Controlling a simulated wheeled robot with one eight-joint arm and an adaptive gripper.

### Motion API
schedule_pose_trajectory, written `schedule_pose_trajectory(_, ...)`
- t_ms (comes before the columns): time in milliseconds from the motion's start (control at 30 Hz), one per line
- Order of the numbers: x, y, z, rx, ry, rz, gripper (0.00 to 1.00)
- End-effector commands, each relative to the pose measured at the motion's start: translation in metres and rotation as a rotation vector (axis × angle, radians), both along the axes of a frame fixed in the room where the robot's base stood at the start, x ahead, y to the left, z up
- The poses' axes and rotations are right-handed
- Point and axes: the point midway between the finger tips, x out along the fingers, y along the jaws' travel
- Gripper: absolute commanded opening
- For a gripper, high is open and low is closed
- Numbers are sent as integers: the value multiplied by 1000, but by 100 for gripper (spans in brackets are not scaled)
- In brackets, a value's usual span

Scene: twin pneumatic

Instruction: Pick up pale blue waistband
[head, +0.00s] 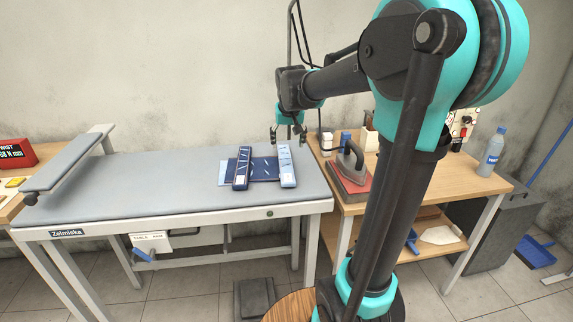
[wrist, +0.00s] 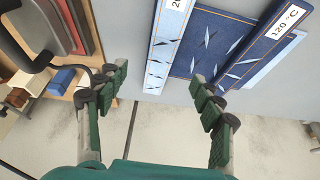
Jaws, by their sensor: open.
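The pale blue waistband (head: 287,168) is a narrow strip lying on the grey ironing table (head: 130,185), near its right end. In the wrist view the waistband (wrist: 164,50) has dark streaks and a white label at its far end. It lies along the right edge of a dark blue panel with pale streaks (head: 265,169). A navy strip (head: 242,168) with a 120 °C label lies on the panel's other side. My gripper (head: 288,138) is above the table near the waistband's far end. In the wrist view my gripper (wrist: 163,86) is open and empty, its fingers spread either side of the waistband's near end.
An iron (head: 350,160) on a red pad stands on the wooden table (head: 450,180) to the right, with small boxes behind it and a bottle (head: 491,152) farther right. A raised grey board (head: 65,170) is at the left. The table's middle is clear.

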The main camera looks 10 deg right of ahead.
Motion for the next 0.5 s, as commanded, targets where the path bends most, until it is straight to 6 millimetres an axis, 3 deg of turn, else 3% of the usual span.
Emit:
schedule_pose_trajectory(200,15,-1,-36,0,0,-1,67)
schedule_pose_trajectory(500,23,-1,-55,0,0,-1,67)
